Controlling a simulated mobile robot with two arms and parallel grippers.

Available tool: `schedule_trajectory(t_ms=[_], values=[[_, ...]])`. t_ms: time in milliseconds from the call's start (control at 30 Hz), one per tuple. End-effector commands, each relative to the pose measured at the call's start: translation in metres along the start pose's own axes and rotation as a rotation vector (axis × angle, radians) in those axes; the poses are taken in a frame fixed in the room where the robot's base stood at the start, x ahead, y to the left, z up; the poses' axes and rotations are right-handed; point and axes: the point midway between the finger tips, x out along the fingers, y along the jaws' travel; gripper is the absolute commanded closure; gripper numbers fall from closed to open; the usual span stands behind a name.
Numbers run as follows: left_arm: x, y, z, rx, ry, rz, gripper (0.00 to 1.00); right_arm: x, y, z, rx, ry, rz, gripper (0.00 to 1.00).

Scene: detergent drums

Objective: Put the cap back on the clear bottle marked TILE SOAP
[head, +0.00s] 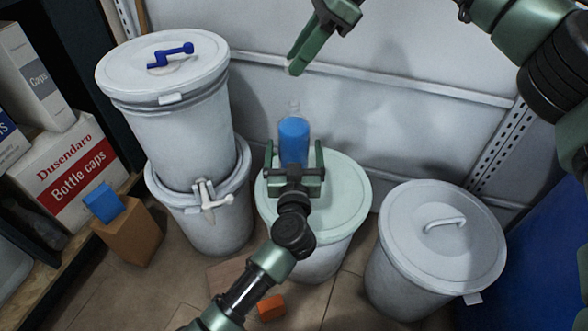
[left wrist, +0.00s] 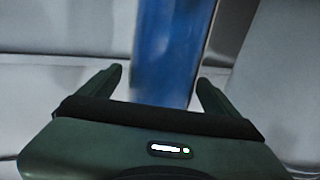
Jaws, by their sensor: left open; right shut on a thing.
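The clear bottle (head: 293,140) holds blue liquid and appears upright at the middle drum, its bare clear neck on top. No marking is readable, and its base is hidden behind my left gripper. My left gripper (head: 294,160) is open, one finger on each side of the bottle. In the left wrist view the bottle (left wrist: 170,50) shows between and beyond the open fingers (left wrist: 160,85). My right gripper (head: 298,66) is above the bottle, near the wall, its fingers shut. What it holds is hidden by the fingers, probably the cap; no cap shows elsewhere.
The middle drum (head: 345,200) has a pale flat lid. A stacked drum with a blue crank (head: 172,55) and white tap (head: 213,196) stands left. A handled drum (head: 440,250) stands right. A brown box (head: 130,235), blue block (head: 102,204) and orange block (head: 270,307) are lower left.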

Motion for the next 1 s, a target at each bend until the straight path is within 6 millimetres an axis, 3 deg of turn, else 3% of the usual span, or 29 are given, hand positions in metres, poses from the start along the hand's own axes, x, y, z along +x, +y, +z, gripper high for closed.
schedule_trajectory(t_ms=[200, 533, 733, 1000], values=[[0.0, 0.0, 0.0, 0.0, 0.0, 0.0, 0.08, 0.0, 0.0, 0.0, 0.0, 0.0, 0.0, 1.0], [0.0, 0.0, 0.0, 0.001, 0.0, 0.0, 1.0, 0.0, 0.0, 0.0, 0.0, 0.0, 0.0, 1.0], [0.0, 0.0, 0.0, 0.001, 0.0, 0.0, 1.0, 0.007, 0.0, -0.004, 0.0, 0.0, 0.003, 1.0], [-0.001, 0.0, 0.001, 0.001, -0.001, 0.0, 1.0, 0.038, 0.001, -0.025, 0.001, -0.005, 0.003, 1.0]])
